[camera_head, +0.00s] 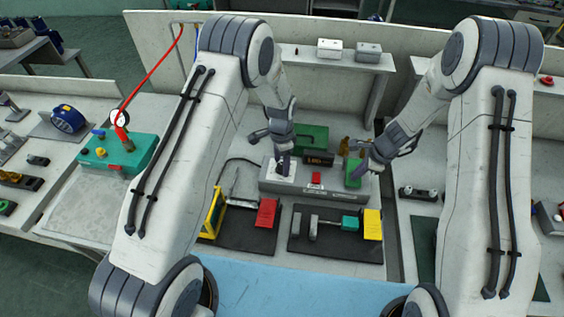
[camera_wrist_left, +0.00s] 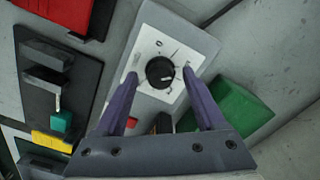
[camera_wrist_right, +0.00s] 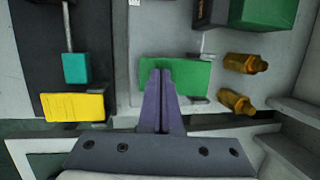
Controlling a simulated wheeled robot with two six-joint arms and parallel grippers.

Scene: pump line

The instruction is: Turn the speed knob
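The speed knob (camera_wrist_left: 160,72) is a round black knob with a white pointer mark on a white dial plate (camera_wrist_left: 178,54), seen in the left wrist view. The plate is on the left end of a grey control box (camera_head: 325,190) in the head view. My left gripper (camera_wrist_left: 159,75) is open, its two purple fingers on either side of the dial, apart from the knob in that picture. In the head view my left gripper (camera_head: 284,166) hides the knob. My right gripper (camera_wrist_right: 162,75) is shut, fingers together, over a green block (camera_wrist_right: 185,76) with nothing visible between them.
A red part (camera_head: 316,178) sits on the control box. A green case (camera_head: 312,136) stands behind it. Brass fittings (camera_wrist_right: 238,104) lie right of the green block in the right wrist view. Dark mats with tools and yellow and red tags (camera_head: 372,224) lie in front.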

